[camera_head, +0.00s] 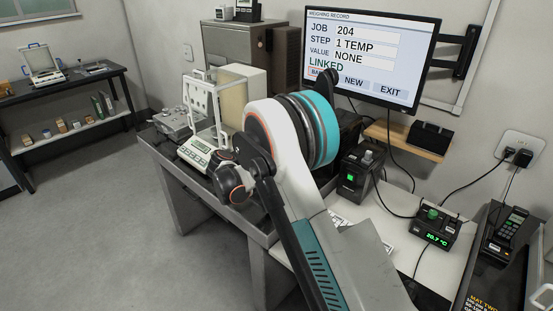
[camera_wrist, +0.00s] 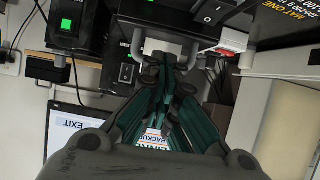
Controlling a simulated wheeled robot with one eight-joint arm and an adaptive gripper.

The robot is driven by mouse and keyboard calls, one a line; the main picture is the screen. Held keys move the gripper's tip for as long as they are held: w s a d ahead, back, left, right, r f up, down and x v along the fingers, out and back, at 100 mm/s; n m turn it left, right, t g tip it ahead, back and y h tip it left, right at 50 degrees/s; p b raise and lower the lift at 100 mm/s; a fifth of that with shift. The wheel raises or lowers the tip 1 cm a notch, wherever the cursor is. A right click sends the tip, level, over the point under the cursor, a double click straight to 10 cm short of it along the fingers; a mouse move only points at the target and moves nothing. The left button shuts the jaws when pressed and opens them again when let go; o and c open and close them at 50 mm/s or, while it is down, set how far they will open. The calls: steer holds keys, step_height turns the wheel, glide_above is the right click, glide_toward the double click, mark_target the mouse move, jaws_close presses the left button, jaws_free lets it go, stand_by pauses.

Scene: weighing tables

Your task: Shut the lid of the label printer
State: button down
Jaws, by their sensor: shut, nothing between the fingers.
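A black box-shaped device with a lit green button (camera_head: 350,180) stands on the white table in the head view, right of my arm. It may be the label printer; its lid cannot be made out. In the wrist view, black devices fill the top, one with a green light (camera_wrist: 65,46) and one with a rocker switch (camera_wrist: 212,14). I cannot tell which is the printer. My gripper (camera_wrist: 170,75) is shut and empty, its teal fingers pointing towards these devices. Whether it touches one is unclear. My arm hides the gripper in the head view.
A monitor (camera_head: 370,50) hangs behind the table. A balance with a glass draft shield (camera_head: 212,115) stands left of my arm. A temperature readout (camera_head: 436,230) and a handheld terminal (camera_head: 506,232) lie right, with cables between. A wooden shelf (camera_head: 400,139) juts from the wall.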

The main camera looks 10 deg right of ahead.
steer(key=shift+s+a+f+b, duration=0.15)
steer(key=shift+a+f+b, duration=0.1)
steer(key=shift+f, duration=0.35)
steer(key=shift+s+a+f+b, duration=0.2)
steer(key=shift+f+b, duration=0.1)
steer(key=shift+f, duration=0.3)
steer(key=shift+s+a+f+b, duration=0.1)
steer(key=shift+a+f+b, duration=0.15)
steer(key=shift+f, duration=0.35)
steer(key=shift+a, duration=0.1)
steer(key=v, duration=1.2)
steer(key=s+d+r+n+g+y+p, duration=0.1)
steer(key=s+d+r+n+y, duration=0.3)
steer(key=s+d+r, duration=0.85)
steer(key=s+d+r+n+y, duration=0.2)
steer(key=s+d+r+n, duration=0.15)
steer(key=s, duration=0.45)
steer(key=s+a+f+n+y, duration=0.2)
steer(key=s, duration=0.7)
steer(key=s+a+f+n+t+y+b, duration=0.1)
steer(key=s+a+f+y, duration=0.1)
steer(key=s, duration=0.7)
steer(key=shift+s+a+f+n, duration=0.2)
steer(key=shift+a+n, duration=0.15)
steer(key=shift+a, duration=0.35)
